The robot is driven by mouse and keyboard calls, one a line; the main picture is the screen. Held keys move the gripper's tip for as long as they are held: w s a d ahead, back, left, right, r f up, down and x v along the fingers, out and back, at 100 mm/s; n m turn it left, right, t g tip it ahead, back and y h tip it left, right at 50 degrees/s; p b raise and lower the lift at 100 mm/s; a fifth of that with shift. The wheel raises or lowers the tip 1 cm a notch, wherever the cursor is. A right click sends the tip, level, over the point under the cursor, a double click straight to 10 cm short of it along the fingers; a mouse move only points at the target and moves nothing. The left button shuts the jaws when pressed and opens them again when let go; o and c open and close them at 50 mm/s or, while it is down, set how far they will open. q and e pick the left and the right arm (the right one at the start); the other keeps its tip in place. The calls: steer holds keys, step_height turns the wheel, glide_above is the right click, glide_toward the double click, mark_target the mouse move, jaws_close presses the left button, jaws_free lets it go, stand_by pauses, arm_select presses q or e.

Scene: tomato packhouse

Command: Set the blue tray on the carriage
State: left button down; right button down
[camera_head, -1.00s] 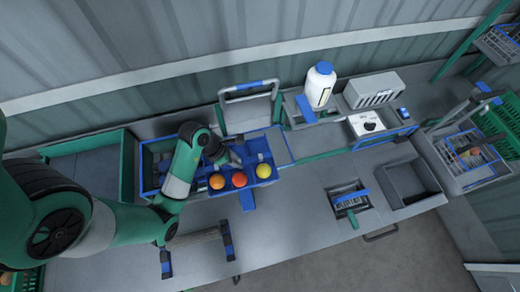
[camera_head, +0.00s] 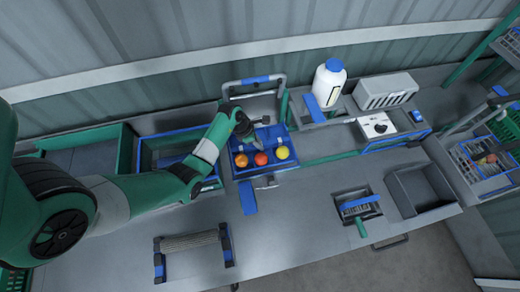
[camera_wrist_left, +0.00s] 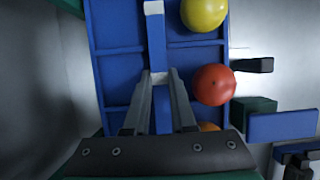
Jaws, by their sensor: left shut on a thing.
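The blue tray (camera_head: 292,143) holds a yellow, a red and an orange tomato along its near side. My left gripper (camera_head: 252,138) is over it; the left wrist view shows its fingers (camera_wrist_left: 160,85) shut on the blue bar in the middle of the tray (camera_wrist_left: 108,62). A grey frame with an upright, blue-gripped handle (camera_head: 255,79) stands right behind the tray and looks like the carriage; its lower part is mostly hidden. I cannot tell whether the tray touches it. My right gripper is not in view.
A blue-rimmed bin (camera_head: 148,163) lies left of the tray. A white bottle (camera_head: 328,83) and a white dial box (camera_head: 376,126) stand to the right. A roller frame (camera_head: 193,246) lies in front.

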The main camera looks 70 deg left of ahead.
arm_select(q)
steer(key=shift+w+a+f, duration=0.15)
steer(key=shift+w+f, duration=0.05)
steer(key=shift+f, duration=0.05)
steer(key=shift+w+a+f+b, duration=0.1)
steer(key=shift+f+b, duration=0.6)
steer(key=shift+f, duration=1.15)
steer(key=c, duration=0.7)
jaws_free()
steer(key=shift+c, duration=0.2)
steer(key=shift+r, duration=0.1)
steer(key=shift+r+p, duration=0.3)
steer(key=shift+r, duration=0.1)
steer(key=p+v, duration=0.3)
steer(key=v, duration=0.7)
steer(key=shift+r+p, duration=0.2)
steer(key=shift+p, duration=0.15)
steer(key=shift+s+r, duration=0.3)
steer(key=shift+r, duration=0.1)
